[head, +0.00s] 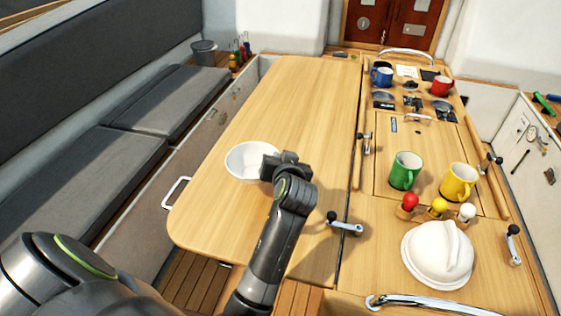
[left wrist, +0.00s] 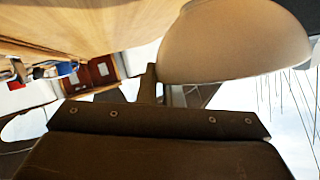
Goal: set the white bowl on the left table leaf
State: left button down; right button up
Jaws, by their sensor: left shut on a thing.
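The white bowl (head: 245,160) is upright over the near-middle part of the left table leaf (head: 290,100). My left gripper (head: 270,165) is shut on the bowl's right side, at the rim. In the left wrist view, which is turned upside down, the bowl (left wrist: 235,45) fills the top right, close beside the gripper finger. The wooden leaf (left wrist: 80,25) shows at the top left there. I cannot tell whether the bowl's base touches the leaf. My right gripper is not in view.
The leaf around the bowl is bare. On the right are a green mug (head: 404,170), a yellow mug (head: 458,182), knobbed pegs (head: 438,208) and a white domed thing (head: 438,255). A metal crank handle (head: 345,226) is by the leaf's right edge. Grey cushions (head: 120,165) line the left.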

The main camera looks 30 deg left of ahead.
pick_arm(q)
jog(key=shift+f, duration=2.25)
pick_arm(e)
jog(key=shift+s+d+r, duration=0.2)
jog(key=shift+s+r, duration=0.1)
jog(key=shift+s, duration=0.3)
pick_arm(q)
jog(key=shift+a+f, duration=0.1)
jog(key=shift+f, duration=0.1)
jog(key=c, duration=1.6)
grip_release()
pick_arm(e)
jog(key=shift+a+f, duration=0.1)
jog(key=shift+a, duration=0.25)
pick_arm(q)
jog(key=shift+r, duration=0.1)
